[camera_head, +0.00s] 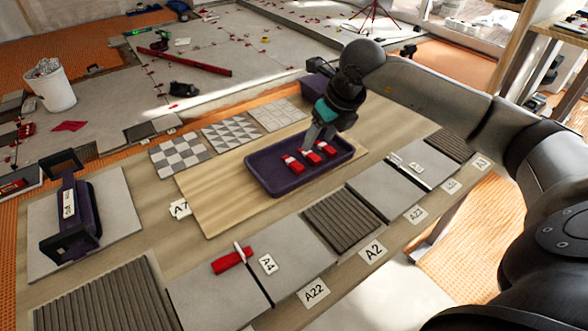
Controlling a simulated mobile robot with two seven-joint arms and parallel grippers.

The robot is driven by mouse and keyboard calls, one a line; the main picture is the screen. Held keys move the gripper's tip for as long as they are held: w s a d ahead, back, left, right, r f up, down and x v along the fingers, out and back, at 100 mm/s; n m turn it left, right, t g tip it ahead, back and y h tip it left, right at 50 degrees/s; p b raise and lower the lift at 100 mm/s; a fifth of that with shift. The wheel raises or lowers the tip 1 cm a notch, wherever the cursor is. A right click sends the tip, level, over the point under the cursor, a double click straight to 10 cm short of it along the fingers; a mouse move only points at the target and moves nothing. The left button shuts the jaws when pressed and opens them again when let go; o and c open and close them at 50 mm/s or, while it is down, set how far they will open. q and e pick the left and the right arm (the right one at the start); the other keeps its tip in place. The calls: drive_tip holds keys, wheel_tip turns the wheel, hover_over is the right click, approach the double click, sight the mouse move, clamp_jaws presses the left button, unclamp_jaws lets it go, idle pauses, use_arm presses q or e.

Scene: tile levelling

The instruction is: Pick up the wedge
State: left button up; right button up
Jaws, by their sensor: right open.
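Several red wedges lie in view. Three are in the purple tray (270,184): a left wedge (292,166), a middle wedge (312,158) and a right wedge (327,149). Another longer red piece (231,261) lies on a grey tile at the front, with a thin white piece at it. My right gripper (316,142) points down over the tray, just above the middle and right wedges. Its jaws are open, and I cannot tell whether they touch a wedge. My left gripper is not in view.
The tray stands on a wooden board (215,203) with patterned tiles (182,155) behind. Grey and ribbed tiles (343,222) with labels line the front. A purple handled tool (83,212) stands left. A white bucket (50,90) stands on the floor behind.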

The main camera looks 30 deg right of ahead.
drive_tip(key=b, duration=0.2)
approach(301, 169)
drive_tip(key=shift+x, duration=1.05)
drive_tip(key=shift+w+d+f, duration=0.15)
drive_tip(key=shift+d+f, duration=0.05)
drive_tip(key=shift+f, duration=0.1)
drive_tip(key=shift+w+a+f, duration=0.1)
drive_tip(key=shift+w+f, duration=0.15)
drive_tip(key=shift+f, duration=0.3)
drive_tip(key=b+x, duration=0.1)
drive_tip(key=x, duration=0.2)
drive_tip(key=shift+a+f+b, duration=0.15)
drive_tip(key=shift+f+b, duration=0.05)
drive_tip(key=shift+b, duration=0.1)
drive_tip(key=shift+w+f, duration=0.25)
drive_tip(key=shift+f, duration=0.15)
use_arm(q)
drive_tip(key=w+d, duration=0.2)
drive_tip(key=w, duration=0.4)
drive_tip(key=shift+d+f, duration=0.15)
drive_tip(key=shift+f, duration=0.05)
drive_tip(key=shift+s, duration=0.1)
use_arm(e)
clamp_jaws()
